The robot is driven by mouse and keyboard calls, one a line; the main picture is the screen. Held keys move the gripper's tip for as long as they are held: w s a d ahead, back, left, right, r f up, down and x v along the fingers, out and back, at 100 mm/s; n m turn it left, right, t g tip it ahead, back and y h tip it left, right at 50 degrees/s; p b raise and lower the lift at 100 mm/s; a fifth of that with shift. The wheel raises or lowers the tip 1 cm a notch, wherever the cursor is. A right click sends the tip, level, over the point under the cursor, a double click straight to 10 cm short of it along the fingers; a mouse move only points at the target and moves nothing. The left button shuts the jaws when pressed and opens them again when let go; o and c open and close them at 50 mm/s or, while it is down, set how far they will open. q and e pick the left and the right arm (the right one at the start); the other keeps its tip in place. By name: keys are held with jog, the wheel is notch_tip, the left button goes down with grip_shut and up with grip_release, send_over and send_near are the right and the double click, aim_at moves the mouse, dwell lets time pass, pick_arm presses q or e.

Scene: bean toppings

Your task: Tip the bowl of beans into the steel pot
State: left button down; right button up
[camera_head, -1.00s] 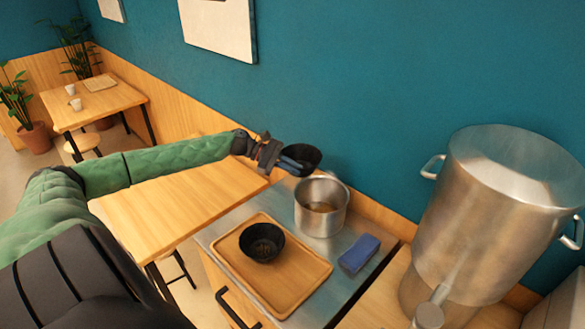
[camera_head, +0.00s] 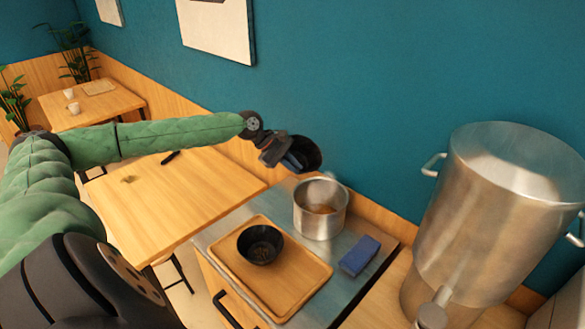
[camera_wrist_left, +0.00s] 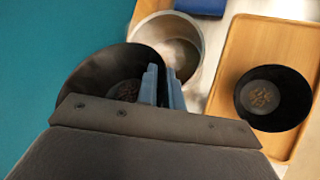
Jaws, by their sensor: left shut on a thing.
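My left gripper (camera_head: 292,162) is shut on the rim of a black bowl (camera_head: 308,152), held in the air at the upper left of the steel pot (camera_head: 320,222). The bowl is tilted toward the pot in the head view. In the left wrist view the held bowl (camera_wrist_left: 100,78) shows dark beans inside, and the pot (camera_wrist_left: 152,22) is just beyond it. The pot stands on the steel counter with some brownish content at its bottom. A second black bowl (camera_head: 260,250) with beans sits on the wooden tray (camera_head: 290,288). My right gripper is not in view.
A blue block (camera_head: 360,256) lies on the counter right of the tray. A large steel vessel (camera_head: 490,220) stands at the right. The teal wall is close behind the pot. A wooden table (camera_head: 170,195) is at the left.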

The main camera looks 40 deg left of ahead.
pick_arm(q)
jog(key=shift+y, duration=0.4)
jog(key=shift+d+f+b, duration=0.1)
jog(key=shift+d+b, duration=0.1)
jog(key=shift+b, duration=0.15)
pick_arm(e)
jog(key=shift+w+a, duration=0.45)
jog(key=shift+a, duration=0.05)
